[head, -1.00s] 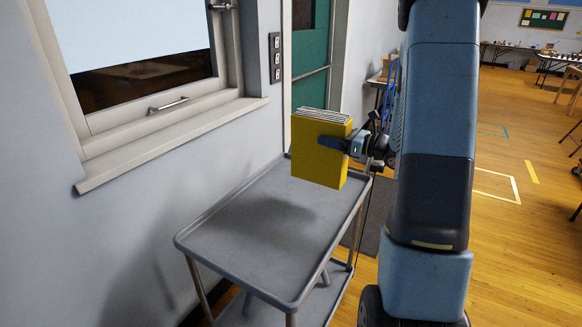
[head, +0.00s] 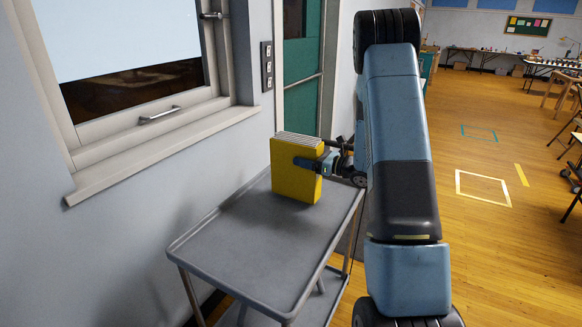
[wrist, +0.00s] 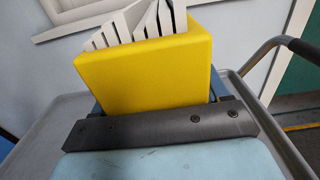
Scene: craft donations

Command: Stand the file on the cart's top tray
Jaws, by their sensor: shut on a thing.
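The yellow file (head: 290,178) with white papers in its top is upright at the far end of the grey cart's top tray (head: 245,255) in the head view. Its lower edge is at or just above the tray; I cannot tell whether it touches. My gripper (head: 308,164) is shut on the file from the right side. In the wrist view the file (wrist: 150,75) fills the middle, its papers fanned at the top, and the tray (wrist: 42,130) shows behind it. The file's lower part is hidden there by my gripper (wrist: 160,125).
The near part of the tray is bare. A wall with a window sill (head: 165,150) runs along the cart's left. A green door (head: 301,100) stands behind it. Wooden floor (head: 480,240) is open to the right, with tables farther back.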

